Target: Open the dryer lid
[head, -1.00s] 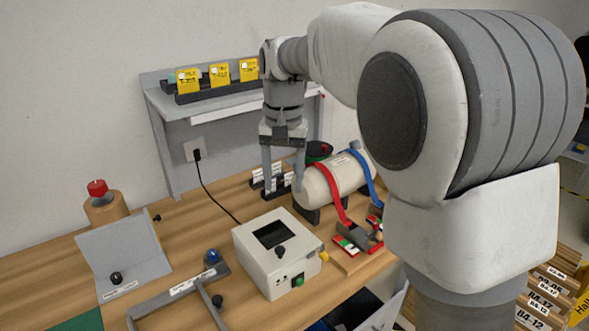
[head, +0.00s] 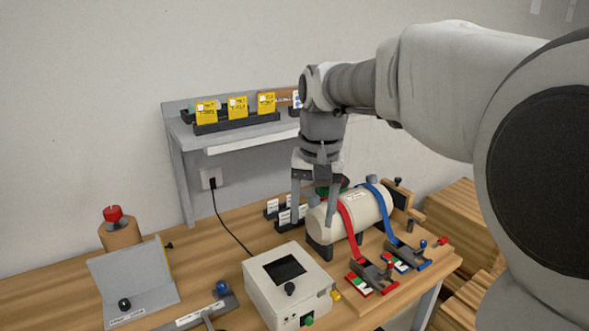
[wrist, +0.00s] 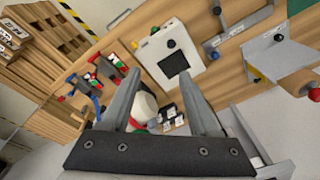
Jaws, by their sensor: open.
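The box also shows in the wrist view (wrist: 153,62), just beyond my fingers. My gripper (head: 313,218) points down, open and empty, behind the box and near the left end of the cream cylinder. In the wrist view, my gripper (wrist: 161,75) has nothing between its fingers. It is apart from the knob.
The cream cylinder (head: 375,205) with red and blue straps stands right of the box. A grey shelf (head: 180,133) with yellow cards is behind. A grey hinged panel (head: 130,278) and a red-knobbed post (head: 120,232) stand left. A black cord runs from the wall outlet.

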